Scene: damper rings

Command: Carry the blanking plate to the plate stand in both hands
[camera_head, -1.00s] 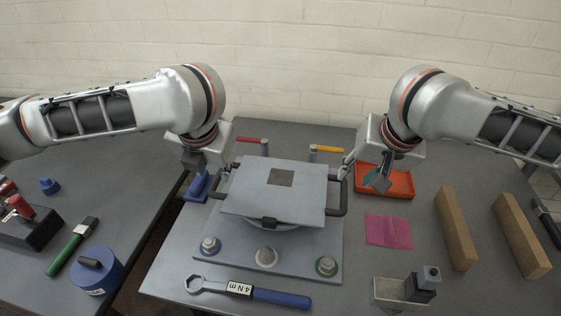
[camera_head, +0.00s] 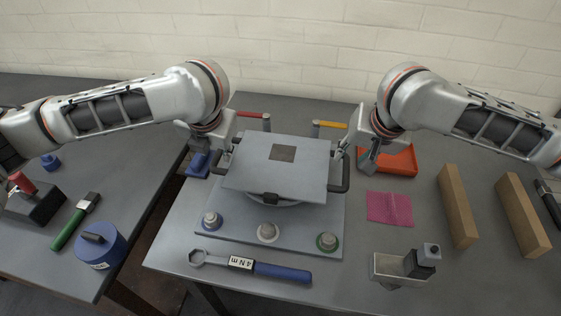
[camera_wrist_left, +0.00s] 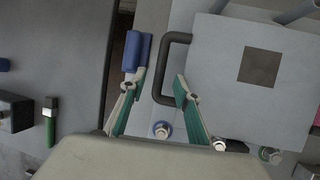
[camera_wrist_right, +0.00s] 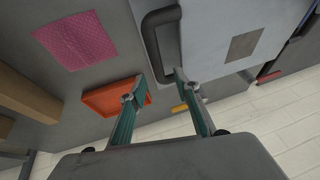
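The blanking plate (camera_head: 300,178) is a flat grey square with a dark square patch and black side handles. Neither visibly grips. Two parallel wooden beams (camera_head: 457,205) (camera_head: 522,214) lie at right; whether they are the plate stand I cannot tell.
A red-handled tool (camera_head: 252,114) and a yellow-handled one (camera_head: 330,125) stand behind the plate. An orange tray (camera_head: 400,163), pink cloth (camera_head: 390,208) and grey open box (camera_head: 395,268) lie at right. A blue-handled wrench (camera_head: 280,271) lies in front. A gap separates the left table.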

